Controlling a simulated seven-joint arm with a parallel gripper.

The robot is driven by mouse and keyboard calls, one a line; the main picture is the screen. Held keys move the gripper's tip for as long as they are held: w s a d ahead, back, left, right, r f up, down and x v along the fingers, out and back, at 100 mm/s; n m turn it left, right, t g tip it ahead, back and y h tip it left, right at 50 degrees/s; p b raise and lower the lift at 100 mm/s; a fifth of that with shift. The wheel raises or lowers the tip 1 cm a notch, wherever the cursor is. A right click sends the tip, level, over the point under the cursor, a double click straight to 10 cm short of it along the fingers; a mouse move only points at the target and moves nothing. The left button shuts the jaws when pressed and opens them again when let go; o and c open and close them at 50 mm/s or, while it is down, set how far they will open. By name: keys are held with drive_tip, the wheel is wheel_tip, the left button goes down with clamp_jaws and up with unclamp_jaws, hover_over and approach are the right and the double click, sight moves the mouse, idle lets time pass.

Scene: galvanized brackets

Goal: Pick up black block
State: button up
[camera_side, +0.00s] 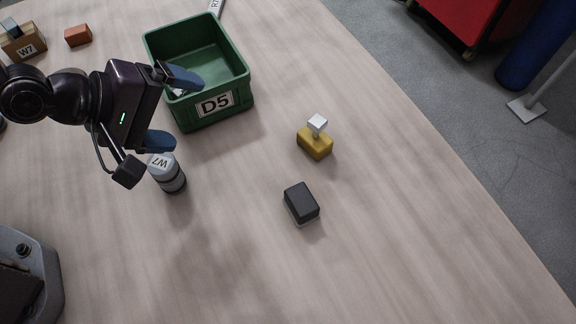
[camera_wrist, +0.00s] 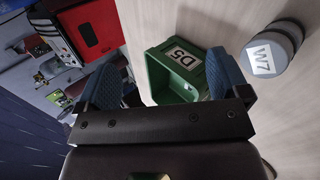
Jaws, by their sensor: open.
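The black block (camera_side: 301,202) rests on the wooden table right of centre in the side view, with a thin lighter layer showing along its lower edge. My gripper (camera_side: 172,110) is open and empty, to the upper left of the block and well apart from it. Its blue fingers also show in the wrist view (camera_wrist: 166,85), spread wide with nothing between them. The black block does not show in the wrist view.
A green bin marked D5 (camera_side: 246,88) stands close by my gripper. A grey cylinder marked W7 (camera_side: 170,179) stands below the fingers. A yellow block topped with a silver piece (camera_side: 314,144) sits behind the black block.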

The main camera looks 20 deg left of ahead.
sight(291, 205)
drive_tip(key=s+d+f+n+h, duration=0.1)
drive_tip(key=s+d+f+n, duration=0.1)
drive_tip(key=d+f+n, duration=0.1)
drive_tip(key=s+d+f+n+t+h, duration=0.1)
drive_tip(key=s+d+f+n, duration=0.1)
drive_tip(key=n, duration=0.4)
drive_tip(key=s+d+f+n+t+h, duration=0.1)
drive_tip(key=s+d+f+n, duration=0.2)
drive_tip(key=s+d+n, duration=0.1)
drive_tip(key=shift+d+f+n, duration=0.3)
drive_tip(key=shift+d+n, duration=0.1)
drive_tip(key=shift+d, duration=0.05)
drive_tip(key=shift+s+d+f+n, duration=0.1)
drive_tip(key=shift+s+f+n, duration=0.05)
drive_tip(key=shift+n, duration=0.35)
drive_tip(key=shift+s+d+f+n, duration=0.1)
drive_tip(key=shift+s+n, duration=0.05)
drive_tip(key=shift+n, duration=0.35)
drive_tip(key=shift+w+d+f+t, duration=0.15)
drive_tip(key=shift+d+t, duration=0.05)
drive_tip(key=shift+t, duration=0.1)
drive_tip(key=x, duration=0.6)
drive_tip(key=shift+w+d+f, duration=0.15)
drive_tip(key=shift+w, duration=0.05)
drive_tip(key=shift+s+f+x, duration=0.15)
drive_tip(key=shift+x, duration=1.25)
drive_tip(key=shift+s+f+x, duration=0.1)
drive_tip(key=shift+s+x, duration=0.05)
drive_tip(key=shift+x, duration=1.3)
drive_tip(key=shift+d, duration=0.15)
